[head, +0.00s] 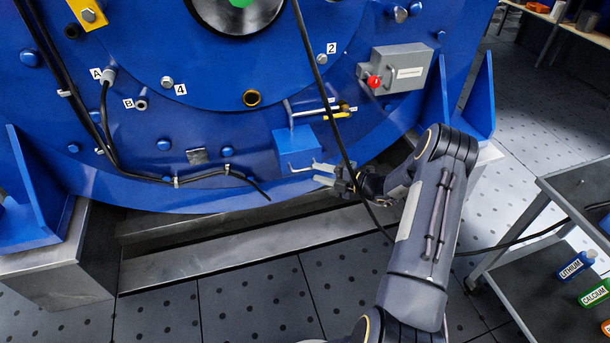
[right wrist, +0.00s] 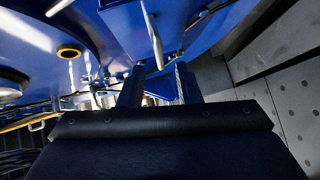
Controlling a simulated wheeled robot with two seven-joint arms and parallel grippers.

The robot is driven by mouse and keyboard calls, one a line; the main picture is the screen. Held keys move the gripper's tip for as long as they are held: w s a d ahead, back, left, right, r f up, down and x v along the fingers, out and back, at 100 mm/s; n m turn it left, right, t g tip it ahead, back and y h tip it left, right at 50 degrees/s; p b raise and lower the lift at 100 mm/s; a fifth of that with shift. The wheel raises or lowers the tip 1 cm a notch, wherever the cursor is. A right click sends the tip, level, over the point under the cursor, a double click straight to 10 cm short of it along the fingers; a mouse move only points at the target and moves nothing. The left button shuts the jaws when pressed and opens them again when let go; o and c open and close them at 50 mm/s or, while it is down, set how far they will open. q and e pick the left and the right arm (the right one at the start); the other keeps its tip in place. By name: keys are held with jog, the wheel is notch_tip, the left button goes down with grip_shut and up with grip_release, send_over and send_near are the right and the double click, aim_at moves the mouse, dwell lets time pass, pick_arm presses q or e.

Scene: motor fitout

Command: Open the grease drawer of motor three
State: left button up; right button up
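The blue box (head: 296,147) low on the blue motor (head: 215,75) looks like the grease drawer. It sits against the motor face, with a thin silver bar handle (head: 297,168) at its lower front. My right gripper (head: 322,174) is just right of the handle, its two fingers apart and empty. In the right wrist view the fingers of my right gripper (right wrist: 158,82) point at a silver bar (right wrist: 153,35), just beyond and between their tips. I cannot tell whether they touch it. My left gripper is not in view. No motor number three is readable.
A black cable (head: 326,95) hangs in front of the motor, close to my right gripper. A grey box with a red knob (head: 392,74) is at upper right. A cart (head: 560,245) with bottles, including a blue lithium one (head: 577,265), stands at right. Dotted floor tiles lie in front.

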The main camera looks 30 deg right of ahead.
aim_at(305, 169)
jog(key=b+x, duration=0.1)
jog(key=x, duration=0.4)
jog(key=shift+w+a+b, duration=0.25)
jog(key=shift+w+b, duration=0.05)
grip_shut()
